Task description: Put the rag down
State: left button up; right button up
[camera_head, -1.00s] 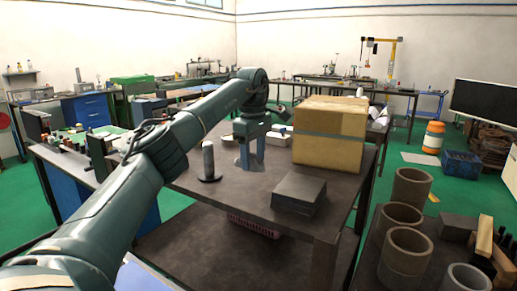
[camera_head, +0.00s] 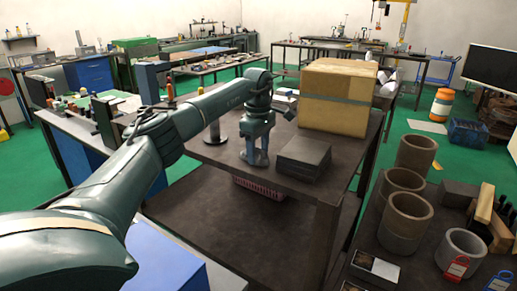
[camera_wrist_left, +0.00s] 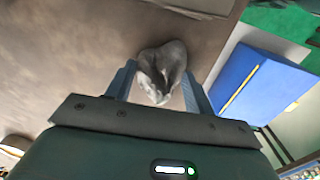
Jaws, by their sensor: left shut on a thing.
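My left gripper (camera_head: 257,160) points down over the dark workbench (camera_head: 235,170), near its front edge and just left of a dark flat block. In the left wrist view a grey, bunched rag (camera_wrist_left: 162,68) sits between the two fingers (camera_wrist_left: 158,88), and the gripper is shut on it. The rag is hard to make out in the head view, where the fingers mostly hide it. I cannot tell whether the rag touches the bench top. My right gripper is not in view.
The dark block (camera_head: 303,157) lies close right of the gripper. A cardboard box (camera_head: 338,95) stands behind it. Several tubes (camera_head: 405,210) stand on a right-hand table. Bare bench top shows left of the gripper.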

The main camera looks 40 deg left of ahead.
pick_arm(q)
jog(key=o, duration=1)
jog(key=shift+f, duration=0.1)
notch_tip(320, 180, up, 12)
jog(key=shift+r+b, duration=0.2)
jog(key=shift+b, duration=0.15)
jog(key=shift+s, duration=0.1)
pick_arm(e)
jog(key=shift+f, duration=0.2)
pick_arm(q)
jog(key=shift+s+f, duration=0.1)
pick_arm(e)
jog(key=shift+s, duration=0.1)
